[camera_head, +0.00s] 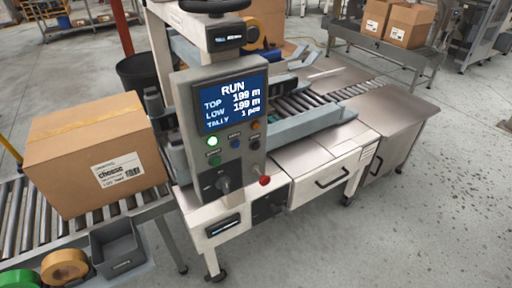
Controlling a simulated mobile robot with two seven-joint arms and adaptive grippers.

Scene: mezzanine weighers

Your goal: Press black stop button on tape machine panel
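The tape machine panel (219,158) is grey and upright, facing me near the middle. Its blue screen (233,102) reads RUN, TOP 199 m, LOW 199 m and TALLY 1 pcs. Below the screen are a lit green button (212,141), a bluish button (235,143) and a dark button (255,144). The small labels are too blurred to read, so I cannot tell for sure which is the black stop button. A black rotary knob (223,184) sits lower, and a red knob (264,181) at lower right. Neither gripper is in view.
A cardboard box (98,150) stands on the roller conveyor (30,226) left of the panel. A grey bin (118,248) and tape rolls (64,266) are below it. A steel cabinet (398,122) stands right of the machine. The floor at lower right is clear.

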